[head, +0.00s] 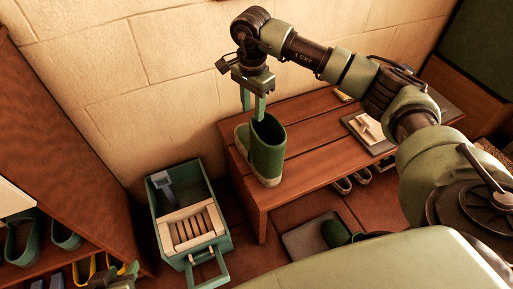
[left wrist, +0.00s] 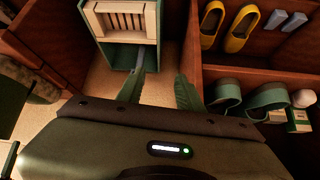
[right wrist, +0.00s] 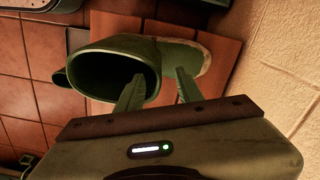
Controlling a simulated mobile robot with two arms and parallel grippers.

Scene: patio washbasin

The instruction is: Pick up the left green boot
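A green boot (head: 267,150) with a pale sole stands upright on the wooden bench, its toe towards the wall. My right gripper (head: 254,103) points down at its top rim. In the right wrist view, the boot (right wrist: 105,58) shows its dark opening. One finger of the right gripper (right wrist: 160,78) is in the opening and the other is outside, with the boot's wall between them. The fingers stand apart; contact is unclear. My left gripper (head: 117,274) is at the lower left by the shelf. In its wrist view the left gripper (left wrist: 160,85) is open and empty.
A green crate (head: 216,178) with a slatted wooden piece stands on the floor left of the bench (head: 320,130). A tray (head: 380,146) lies on the bench. A mat (head: 305,240) with a dark green item lies on the floor. Shelves hold yellow shoes (left wrist: 243,28).

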